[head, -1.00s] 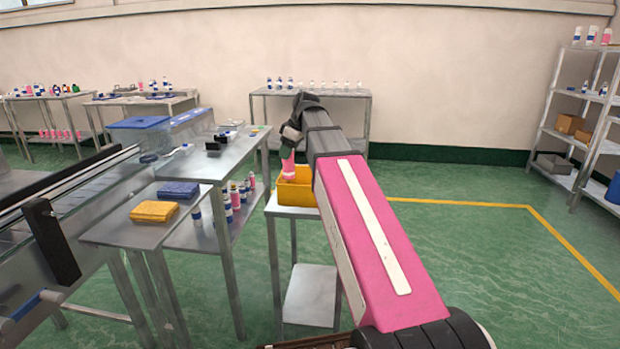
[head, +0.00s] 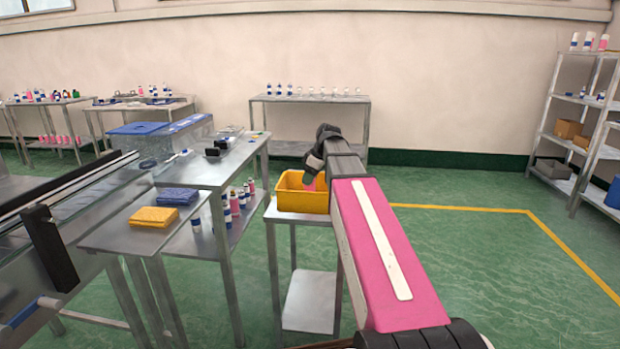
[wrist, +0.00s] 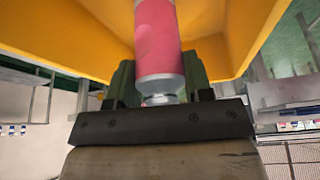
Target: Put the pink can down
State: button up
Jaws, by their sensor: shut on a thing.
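The pink can (wrist: 158,40) is between the fingers of my gripper (wrist: 160,85) in the wrist view, with its silvery end nearest the palm. In the head view a bit of the can's pink (head: 309,184) shows below my gripper (head: 313,172), at the yellow bin (head: 290,203). The bin's yellow walls surround the can in the wrist view. My gripper is shut on the can. I cannot tell whether the can touches the bin's floor.
The bin sits on a small metal stand (head: 283,219). A back table (head: 340,98) holds small bottles. The floor on the right is clear.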

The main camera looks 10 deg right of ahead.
jog(key=shift+f, duration=0.2)
jog(key=o, duration=1.2)
jog(key=shift+c, duration=0.2)
jog(key=shift+r, duration=0.1)
jog(key=v, duration=1.2)
